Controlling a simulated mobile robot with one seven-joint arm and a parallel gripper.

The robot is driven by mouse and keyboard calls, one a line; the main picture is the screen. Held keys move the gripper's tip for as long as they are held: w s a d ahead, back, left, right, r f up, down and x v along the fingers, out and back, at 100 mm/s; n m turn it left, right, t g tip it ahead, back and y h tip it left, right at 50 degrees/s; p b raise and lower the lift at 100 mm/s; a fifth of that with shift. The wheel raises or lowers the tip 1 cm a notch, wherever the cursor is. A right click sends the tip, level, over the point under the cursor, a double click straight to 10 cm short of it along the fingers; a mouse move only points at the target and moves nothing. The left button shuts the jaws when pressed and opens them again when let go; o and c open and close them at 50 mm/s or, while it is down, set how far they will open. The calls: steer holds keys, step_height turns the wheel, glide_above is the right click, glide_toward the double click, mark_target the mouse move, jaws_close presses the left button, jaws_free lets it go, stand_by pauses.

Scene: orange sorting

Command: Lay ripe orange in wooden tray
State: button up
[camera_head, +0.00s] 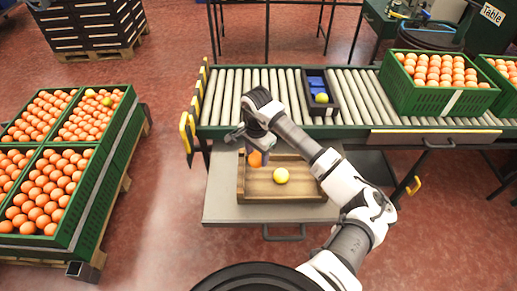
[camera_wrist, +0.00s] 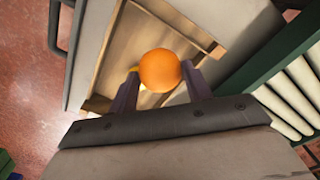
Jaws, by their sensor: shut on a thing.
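A ripe orange (camera_wrist: 159,70) is held between the two fingers of my gripper (camera_wrist: 157,84) in the wrist view. In the head view the orange (camera_head: 255,159) shows at the left part of the wooden tray (camera_head: 290,193), partly hidden by my gripper (camera_head: 247,152). The tray lies behind the orange in the wrist view (camera_wrist: 190,28). I cannot tell whether the orange touches the tray floor. A yellow fruit (camera_head: 281,175) lies in the middle of the tray; in the wrist view a sliver of yellow shows beside the left finger.
The tray rests on a grey stand (camera_head: 225,208) in front of a roller conveyor (camera_head: 290,90). On the conveyor are a dark box (camera_head: 337,108) with a yellow fruit and a green crate (camera_head: 430,102) of oranges. More green crates (camera_head: 108,150) of oranges stand at left.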

steer(key=shift+s+a+f, duration=0.1)
steer(key=shift+s, duration=0.1)
steer(key=shift+w+f+b, duration=0.1)
steer(key=shift+f+b, duration=1.65)
steer(key=shift+f, duration=1.5)
steer(key=shift+f+b, duration=0.55)
steer(key=shift+f, duration=0.1)
steer(key=shift+f+b, duration=0.55)
steer(key=shift+b, duration=0.05)
steer(key=o, duration=1.5)
steer(key=shift+c, duration=0.2)
steer(key=shift+r, duration=0.1)
steer(key=shift+r+p, duration=1.7)
steer(key=shift+r, duration=2.25)
